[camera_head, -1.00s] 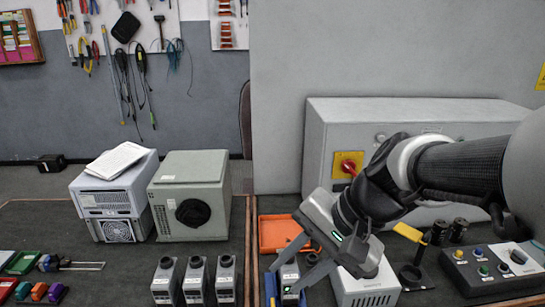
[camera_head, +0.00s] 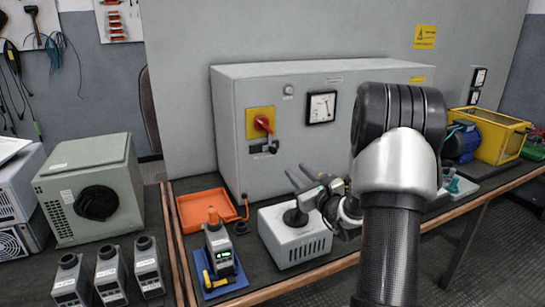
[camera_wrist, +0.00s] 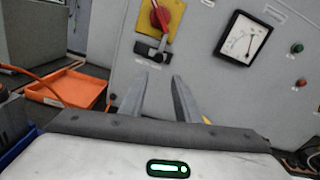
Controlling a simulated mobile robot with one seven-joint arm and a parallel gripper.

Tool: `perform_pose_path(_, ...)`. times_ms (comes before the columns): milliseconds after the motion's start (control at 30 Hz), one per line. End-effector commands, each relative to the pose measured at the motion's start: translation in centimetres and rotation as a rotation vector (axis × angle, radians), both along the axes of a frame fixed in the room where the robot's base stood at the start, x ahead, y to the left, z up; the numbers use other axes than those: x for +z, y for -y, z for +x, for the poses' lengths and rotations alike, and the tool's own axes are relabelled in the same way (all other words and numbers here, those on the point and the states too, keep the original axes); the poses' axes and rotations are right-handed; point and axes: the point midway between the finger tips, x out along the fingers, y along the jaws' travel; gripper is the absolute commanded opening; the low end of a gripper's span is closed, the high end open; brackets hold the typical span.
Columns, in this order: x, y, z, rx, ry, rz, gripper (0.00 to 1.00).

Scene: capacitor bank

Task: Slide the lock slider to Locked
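The lock slider (camera_head: 264,147) is a small dark piece on the grey cabinet, just below the red rotary handle (camera_head: 263,123) on its yellow plate (camera_head: 251,119). In the wrist view the slider (camera_wrist: 150,50) sits below the red handle (camera_wrist: 160,14), a little above my fingertips. A pale label lies beside it; I cannot read it. My gripper (camera_head: 295,173) is in front of the cabinet, below and right of the slider. Its two fingers (camera_wrist: 159,78) point at the cabinet with an empty gap between them, apart from the slider.
A grey vented box (camera_head: 295,240) with a black top piece stands under my gripper. An orange tray (camera_head: 205,211) and a handheld meter (camera_head: 218,243) on a blue base are to the left. A dial gauge (camera_head: 321,107) is right of the handle.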

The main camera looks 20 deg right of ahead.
Motion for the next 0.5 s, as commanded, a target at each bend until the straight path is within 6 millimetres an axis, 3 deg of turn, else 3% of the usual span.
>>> perform_pose_path(500,-0.1,-0.7,10.7,0.007,0.001,-0.002,0.30)
